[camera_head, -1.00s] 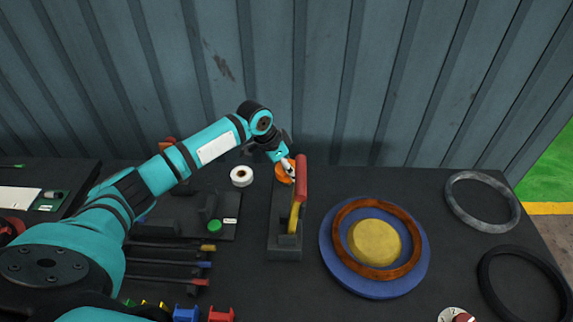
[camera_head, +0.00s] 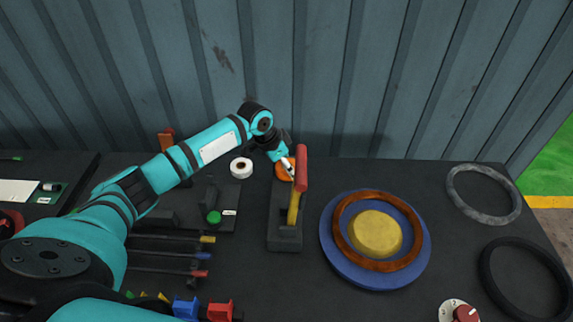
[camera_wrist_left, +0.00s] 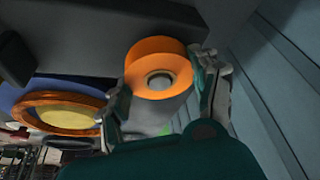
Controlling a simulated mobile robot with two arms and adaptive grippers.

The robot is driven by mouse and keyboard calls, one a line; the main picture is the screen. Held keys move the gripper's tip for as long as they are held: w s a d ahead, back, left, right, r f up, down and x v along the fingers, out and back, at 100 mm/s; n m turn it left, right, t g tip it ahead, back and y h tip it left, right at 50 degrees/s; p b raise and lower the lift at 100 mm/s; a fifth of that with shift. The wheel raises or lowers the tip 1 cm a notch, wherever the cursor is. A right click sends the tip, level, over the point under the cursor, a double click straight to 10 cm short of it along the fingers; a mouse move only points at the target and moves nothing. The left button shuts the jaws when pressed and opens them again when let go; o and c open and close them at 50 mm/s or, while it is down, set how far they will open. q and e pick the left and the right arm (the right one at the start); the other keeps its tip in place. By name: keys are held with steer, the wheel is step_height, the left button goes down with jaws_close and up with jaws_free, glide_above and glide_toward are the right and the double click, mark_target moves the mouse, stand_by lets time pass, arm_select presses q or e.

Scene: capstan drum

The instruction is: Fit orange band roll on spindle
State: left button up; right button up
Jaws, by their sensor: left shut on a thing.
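The orange band roll (camera_wrist_left: 160,65) sits between the two fingers of my left gripper (camera_wrist_left: 165,98) in the left wrist view, and the gripper is shut on it. A grey round shape shows in the roll's centre; I cannot tell whether it is a spindle end or the surface beyond. In the head view the orange roll (camera_head: 282,171) shows only partly, behind the red-handled lever and beside my left gripper (camera_head: 286,170). I cannot clearly make out the spindle. My right gripper is out of view.
The red-handled yellow lever (camera_head: 301,168) stands on a dark block (camera_head: 285,238) just in front of the roll. A white roll (camera_head: 241,168) is to its left. A blue drum (camera_head: 338,255) with a brown ring (camera_head: 354,202) is to the right. A corrugated wall (camera_head: 330,80) rises behind.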

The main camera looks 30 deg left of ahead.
arm_select(q)
steer(key=shift+f, duration=0.5)
steer(key=o, duration=1.3)
steer(key=v, duration=1.2)
steer(key=shift+r, duration=0.1)
